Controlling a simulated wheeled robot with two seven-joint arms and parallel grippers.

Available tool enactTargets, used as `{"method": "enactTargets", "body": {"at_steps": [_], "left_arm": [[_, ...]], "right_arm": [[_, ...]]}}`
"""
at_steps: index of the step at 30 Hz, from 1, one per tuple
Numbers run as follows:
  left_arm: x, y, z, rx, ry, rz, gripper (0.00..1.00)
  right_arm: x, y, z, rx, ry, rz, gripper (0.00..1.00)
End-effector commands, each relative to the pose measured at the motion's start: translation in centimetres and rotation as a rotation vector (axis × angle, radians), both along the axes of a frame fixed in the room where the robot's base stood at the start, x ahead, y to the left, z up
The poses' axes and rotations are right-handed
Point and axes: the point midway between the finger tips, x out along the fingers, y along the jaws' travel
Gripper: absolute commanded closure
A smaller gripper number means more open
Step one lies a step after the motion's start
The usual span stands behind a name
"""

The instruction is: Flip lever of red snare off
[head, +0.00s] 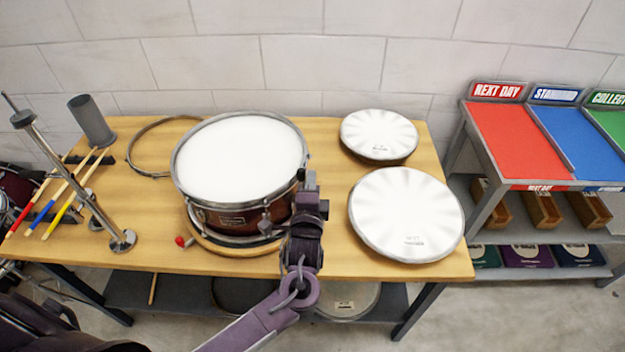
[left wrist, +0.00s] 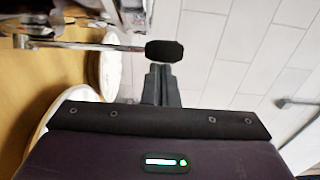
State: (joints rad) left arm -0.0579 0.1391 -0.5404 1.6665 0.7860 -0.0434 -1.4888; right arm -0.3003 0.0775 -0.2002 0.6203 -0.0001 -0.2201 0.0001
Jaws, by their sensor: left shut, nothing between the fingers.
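The red-brown snare (head: 238,215) with a white head and metal rims sits on a round wooden stand on the bench. My left gripper (head: 309,180) is at the drum's right side and hides part of its shell and hardware. In the left wrist view, the shut, empty fingers (left wrist: 160,72) point at a black-tipped lever (left wrist: 165,51) on a metal rod from the drum's hardware. The tip lies just beyond the fingertips; whether they touch cannot be told. My right gripper is not in view.
Two pale round pads (head: 407,215) (head: 379,134) lie right of the drum. A small red-ended piece (head: 181,241) lies front left of it. A metal stand (head: 75,185), drumsticks (head: 73,194), a grey cylinder (head: 92,121) and a loose hoop (head: 150,150) occupy the left.

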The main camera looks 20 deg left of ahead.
Motion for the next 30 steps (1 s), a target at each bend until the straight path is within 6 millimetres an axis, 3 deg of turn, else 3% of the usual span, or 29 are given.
{"method": "enactTargets", "body": {"at_steps": [20,30], "left_arm": [[-1.4,0.4,-0.3,-0.027,-0.104,0.001,1.0],[-3.3,0.9,-1.5,-0.063,-0.255,0.002,1.0]], "right_arm": [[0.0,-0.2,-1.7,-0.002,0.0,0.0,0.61],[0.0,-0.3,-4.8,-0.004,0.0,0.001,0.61]]}}
